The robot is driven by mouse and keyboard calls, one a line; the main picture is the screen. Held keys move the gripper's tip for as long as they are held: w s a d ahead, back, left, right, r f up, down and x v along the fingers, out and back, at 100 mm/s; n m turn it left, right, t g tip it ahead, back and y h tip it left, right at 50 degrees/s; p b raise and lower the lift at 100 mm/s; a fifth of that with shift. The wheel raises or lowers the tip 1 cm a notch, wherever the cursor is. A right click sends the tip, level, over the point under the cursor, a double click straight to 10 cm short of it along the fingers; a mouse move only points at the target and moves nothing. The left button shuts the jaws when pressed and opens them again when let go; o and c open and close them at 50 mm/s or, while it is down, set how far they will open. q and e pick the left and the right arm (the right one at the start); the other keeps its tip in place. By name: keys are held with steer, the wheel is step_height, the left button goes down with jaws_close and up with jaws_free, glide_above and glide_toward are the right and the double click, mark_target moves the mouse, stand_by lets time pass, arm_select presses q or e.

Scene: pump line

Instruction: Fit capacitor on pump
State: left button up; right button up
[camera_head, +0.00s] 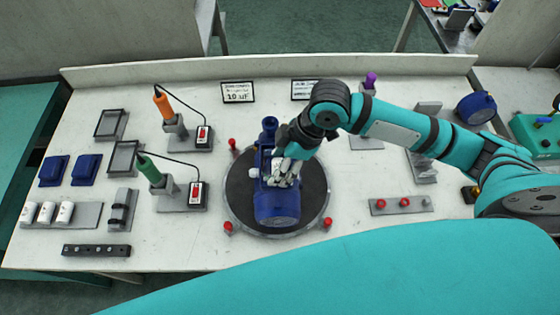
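The blue pump (277,208) lies on a round dark turntable (312,200) in the middle of the bench. My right gripper (279,178) reaches down over the middle of the pump. Its grey fingers hide part of the pump's top, and whether they hold anything is unclear. A small pale piece shows at the pump's left side, too small to make out. Several white capacitors (46,212) sit in a row on a grey holder (88,215) at the left of the bench. A sign (238,92) at the back reads 10 µF. My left gripper is not in view.
An orange-handled tool (163,105) and a green-handled tool (149,170) stand in holders left of the turntable. Blue covers (86,169) and empty grey trays (110,124) lie farther left. Red knobs (228,227) surround the turntable. A red-knobbed strip (400,205) lies right. The front middle-left is clear.

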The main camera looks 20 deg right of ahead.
steer(key=shift+o, duration=0.2)
stand_by(0.3)
steer(key=o, duration=0.5)
steer(key=p+v, duration=0.6)
steer(key=shift+s, duration=0.1)
stand_by(0.4)
steer(key=v, duration=1.2)
